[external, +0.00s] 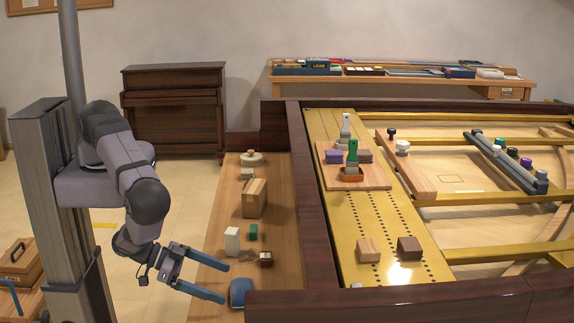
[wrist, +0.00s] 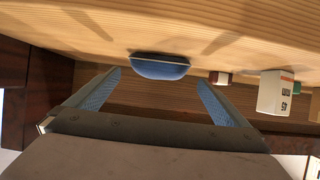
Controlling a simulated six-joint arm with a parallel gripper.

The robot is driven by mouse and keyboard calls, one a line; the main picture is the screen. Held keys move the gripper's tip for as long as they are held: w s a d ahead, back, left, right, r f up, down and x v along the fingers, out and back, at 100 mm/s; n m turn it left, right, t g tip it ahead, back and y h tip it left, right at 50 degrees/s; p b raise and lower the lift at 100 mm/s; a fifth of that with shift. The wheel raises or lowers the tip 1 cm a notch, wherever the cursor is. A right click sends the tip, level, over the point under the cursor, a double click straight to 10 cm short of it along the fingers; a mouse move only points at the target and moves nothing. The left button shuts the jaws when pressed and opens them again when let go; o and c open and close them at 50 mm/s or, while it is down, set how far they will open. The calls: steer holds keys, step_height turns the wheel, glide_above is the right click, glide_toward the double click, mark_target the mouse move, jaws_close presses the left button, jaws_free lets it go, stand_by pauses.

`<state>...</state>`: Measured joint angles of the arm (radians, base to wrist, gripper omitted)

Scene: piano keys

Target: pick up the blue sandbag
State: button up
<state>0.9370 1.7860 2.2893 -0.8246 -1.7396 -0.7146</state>
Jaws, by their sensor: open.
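The blue sandbag (external: 241,289) lies on the wooden shelf close to its near end, beside the dark rim. In the wrist view the blue sandbag (wrist: 160,67) shows just beyond the fingertips, roughly centred between them. My gripper (external: 224,283) is open and empty, with its two blue fingers pointing right toward the sandbag. In the wrist view my gripper (wrist: 160,79) has its fingers spread wider than the sandbag. I cannot tell whether a finger touches the sandbag.
A small dark red block (external: 266,259), a green block (external: 253,232), a white block (external: 232,241) and a wooden block (external: 254,198) stand farther back on the shelf (external: 220,268). The dark wooden rim (external: 313,200) rises along the shelf's right side.

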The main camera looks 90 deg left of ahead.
mark_target(234, 286)
steer(key=shift+w+f, duration=0.1)
steer(key=shift+w, duration=0.2)
steer(key=shift+b+x, duration=1.5)
steer(key=shift+x, duration=0.95)
steer(key=shift+d, duration=0.1)
steer(key=shift+c, duration=0.6)
steer(key=shift+w, duration=0.1)
steer(key=c, duration=1)
